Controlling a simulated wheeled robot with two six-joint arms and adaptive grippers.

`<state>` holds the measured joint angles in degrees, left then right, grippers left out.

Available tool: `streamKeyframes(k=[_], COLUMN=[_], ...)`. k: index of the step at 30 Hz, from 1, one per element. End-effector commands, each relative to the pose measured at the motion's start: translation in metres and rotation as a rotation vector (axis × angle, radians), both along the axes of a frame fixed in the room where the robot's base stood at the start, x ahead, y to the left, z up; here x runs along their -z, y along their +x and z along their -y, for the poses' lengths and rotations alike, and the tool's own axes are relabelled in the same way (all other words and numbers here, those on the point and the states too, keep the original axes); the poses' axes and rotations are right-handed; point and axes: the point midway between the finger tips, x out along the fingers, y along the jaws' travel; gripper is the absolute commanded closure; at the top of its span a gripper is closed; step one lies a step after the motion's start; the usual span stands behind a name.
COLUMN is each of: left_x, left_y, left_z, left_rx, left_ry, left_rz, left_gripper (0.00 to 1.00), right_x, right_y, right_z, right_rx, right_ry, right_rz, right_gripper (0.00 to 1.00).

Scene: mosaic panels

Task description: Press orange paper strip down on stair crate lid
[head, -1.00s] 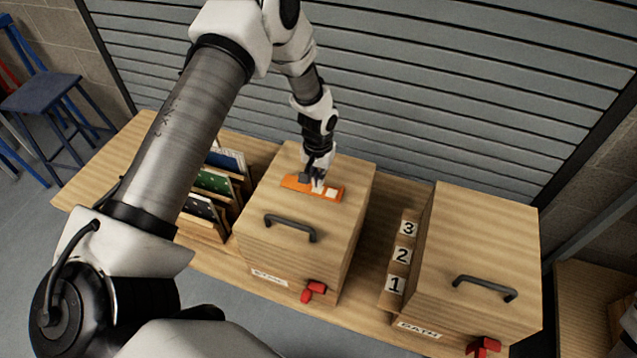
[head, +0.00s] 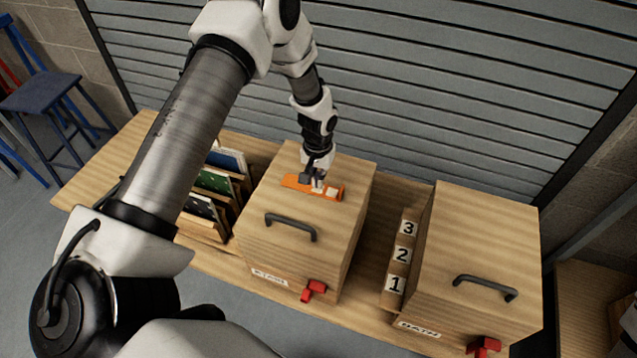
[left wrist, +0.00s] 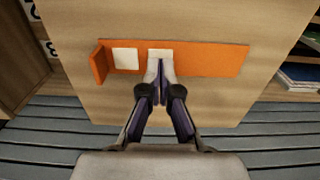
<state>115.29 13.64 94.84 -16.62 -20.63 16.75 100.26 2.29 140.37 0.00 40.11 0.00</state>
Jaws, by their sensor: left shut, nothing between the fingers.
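The orange paper strip (head: 298,182) lies across the lid of the stair crate (head: 338,225), behind its dark handle (head: 291,227). In the left wrist view the strip (left wrist: 205,58) shows pale square patches, and its left end looks turned up. My left gripper (head: 318,187) is shut and empty, pointing down at the strip. In the left wrist view its closed fingertips (left wrist: 160,64) are over one pale patch, seemingly touching; exact contact is hard to tell. My right gripper is not in view.
A second crate (head: 482,235) with a handle stands at the right, beside steps numbered 1 to 3 (head: 401,255). Panels in a rack (head: 215,182) stand left of the stair crate. Red latches (head: 313,291) are on the crate fronts. A grey shutter (head: 420,90) is behind.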

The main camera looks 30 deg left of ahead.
Motion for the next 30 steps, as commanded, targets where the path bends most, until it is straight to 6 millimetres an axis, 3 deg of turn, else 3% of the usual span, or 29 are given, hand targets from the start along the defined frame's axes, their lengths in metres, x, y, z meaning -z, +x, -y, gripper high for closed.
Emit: streamKeyframes(k=[30], left_x=[0.017], left_y=[0.000], left_z=[0.000], left_rx=[0.000], left_ry=[0.000], left_rz=[0.000], left_gripper=[1.00], right_x=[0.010], right_y=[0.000], right_z=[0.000], right_rx=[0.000], right_ry=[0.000], right_rz=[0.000], right_gripper=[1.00])
